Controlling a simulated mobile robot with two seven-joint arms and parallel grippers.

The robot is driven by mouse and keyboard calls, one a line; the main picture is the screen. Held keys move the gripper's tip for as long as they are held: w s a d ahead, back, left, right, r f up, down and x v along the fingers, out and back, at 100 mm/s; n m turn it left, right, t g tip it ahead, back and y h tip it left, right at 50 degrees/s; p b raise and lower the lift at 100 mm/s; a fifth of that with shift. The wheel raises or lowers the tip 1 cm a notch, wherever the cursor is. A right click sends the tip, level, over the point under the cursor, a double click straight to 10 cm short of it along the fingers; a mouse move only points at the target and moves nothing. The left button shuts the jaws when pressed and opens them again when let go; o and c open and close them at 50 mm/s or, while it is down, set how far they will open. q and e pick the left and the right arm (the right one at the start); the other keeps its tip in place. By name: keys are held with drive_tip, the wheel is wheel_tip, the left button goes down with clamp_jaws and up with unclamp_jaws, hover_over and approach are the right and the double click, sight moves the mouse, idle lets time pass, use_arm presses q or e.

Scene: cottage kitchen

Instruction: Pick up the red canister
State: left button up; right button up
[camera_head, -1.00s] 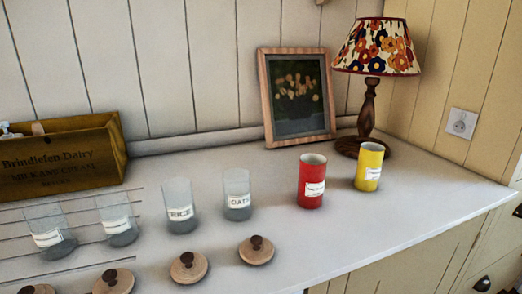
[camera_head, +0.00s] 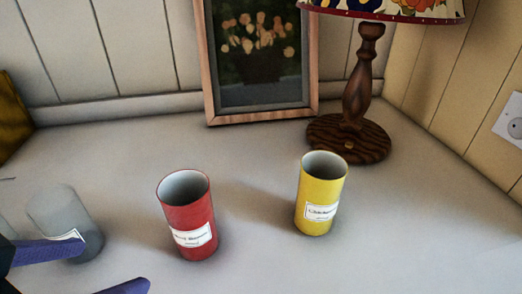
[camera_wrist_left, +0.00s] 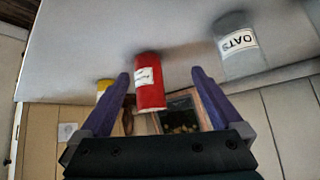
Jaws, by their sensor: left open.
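The red canister (camera_head: 187,217) stands upright on the counter, open at the top, with a white label. My left gripper (camera_head: 117,264) comes in at the lower left of the head view, open, to the left of the canister and apart from it. In the left wrist view, which looks upside down, the red canister (camera_wrist_left: 150,85) appears between the two purple fingers (camera_wrist_left: 160,73), beyond their grip. Nothing is held. The right gripper is not in view.
A yellow canister (camera_head: 320,195) stands to the right of the red one. A glass jar (camera_head: 62,220) stands close to my left gripper; the wrist view shows a jar labelled OATS (camera_wrist_left: 238,45). A lamp (camera_head: 349,138) and a framed picture (camera_head: 212,80) stand behind.

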sight(167, 217)
use_arm(q)
drive_tip(key=w+t+h+b, duration=0.1)
drive_tip(key=b, duration=0.1)
drive_tip(key=w+d+f+m+t+h+b, duration=0.1)
drive_tip(key=w+b, duration=0.1)
drive_tip(key=w+d+m+t+h+b, duration=0.1)
drive_tip(key=w+h+b, duration=0.1)
drive_tip(key=b, duration=0.1)
drive_tip(key=shift+w+f, duration=0.1)
drive_tip(key=shift+f, duration=0.2)
drive_tip(key=shift+w+d+r+m+h, duration=0.2)
drive_tip(key=shift+m+h, duration=0.1)
drive_tip(key=shift+h, duration=0.2)
drive_tip(key=shift+w, duration=0.2)
drive_tip(key=x, duration=0.3)
drive_tip(key=shift+w+d+r+b, duration=0.1)
drive_tip(key=shift+d+r+b, duration=0.05)
drive_tip(key=shift+b, duration=0.25)
drive_tip(key=shift+b+x, duration=0.5)
drive_tip(key=shift+x, duration=2.65)
drive_tip(key=shift+d, duration=0.2)
drive_tip(key=c, duration=1.5)
